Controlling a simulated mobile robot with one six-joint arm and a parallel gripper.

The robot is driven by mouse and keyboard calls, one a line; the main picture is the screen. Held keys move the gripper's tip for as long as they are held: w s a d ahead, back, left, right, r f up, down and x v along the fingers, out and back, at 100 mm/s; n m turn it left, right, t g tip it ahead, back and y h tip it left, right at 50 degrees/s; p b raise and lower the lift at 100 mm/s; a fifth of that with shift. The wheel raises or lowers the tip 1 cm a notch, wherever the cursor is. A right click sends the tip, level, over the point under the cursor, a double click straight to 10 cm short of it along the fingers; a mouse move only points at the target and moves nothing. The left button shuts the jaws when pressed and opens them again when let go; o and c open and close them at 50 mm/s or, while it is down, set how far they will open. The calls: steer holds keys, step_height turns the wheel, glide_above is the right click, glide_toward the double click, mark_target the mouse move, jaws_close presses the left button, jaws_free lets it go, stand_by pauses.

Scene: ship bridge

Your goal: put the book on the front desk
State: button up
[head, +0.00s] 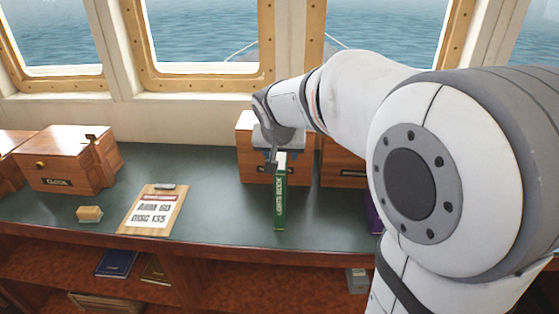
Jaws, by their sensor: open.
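A green book (280,205) with "Lights Book" on its spine stands upright on the dark green top of the front desk (215,178), in the middle of the head view. My gripper (276,160) is at the book's upper end, open. One finger shows at the book's left side; the other is hidden. I cannot tell whether the fingers touch the book.
A wooden box labelled "Clock" (68,160) stands at the left. A clipboard (152,210) and a small tan block (89,214) lie on the desk. Wooden boxes (246,150) stand behind the book. A purple item (374,213) is partly hidden by my arm.

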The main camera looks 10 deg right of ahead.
steer(key=v, duration=0.6)
steer(key=shift+s+r, duration=0.15)
steer(key=shift+s, duration=0.1)
steer(key=s+f+n+g+y, duration=0.1)
steer(key=s+f, duration=0.5)
steer(key=s, duration=0.4)
steer(key=s+f+n+g+y, duration=0.1)
steer(key=s+f+n+g, duration=0.1)
steer(key=s+f, duration=0.4)
steer(key=s, duration=0.5)
steer(key=shift+d+n, duration=0.3)
steer(key=shift+d, duration=0.1)
